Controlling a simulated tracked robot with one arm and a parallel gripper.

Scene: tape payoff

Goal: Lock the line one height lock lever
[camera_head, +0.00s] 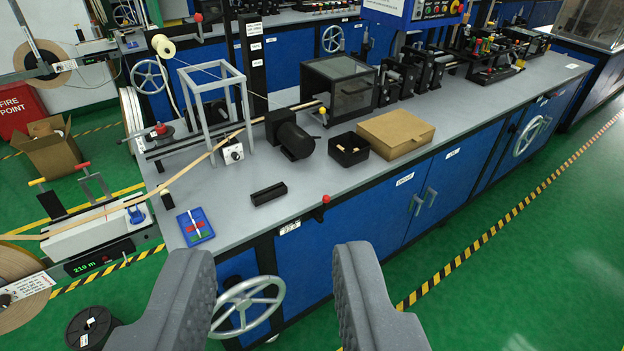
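A small red ball knob (326,199) sits at the front edge of the near blue bench, above a grey handwheel (245,305). It looks like a lock lever, but its lever arm is too small to make out. A small white label (290,227) is to its left; I cannot read it. My gripper (275,252) is open and empty, its two dark grey fingers wide apart in the foreground. The knob shows between and beyond the fingertips, nearer the right one, and nothing touches it. The left finger hides part of the bench's lower left.
The grey benchtop (350,185) carries a brown carton (396,134), a black open box (349,150) and a blue tray (195,226). A tape unit with a display (98,257) and a black spool (92,328) stand at left. Green floor (530,260) is free at right.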

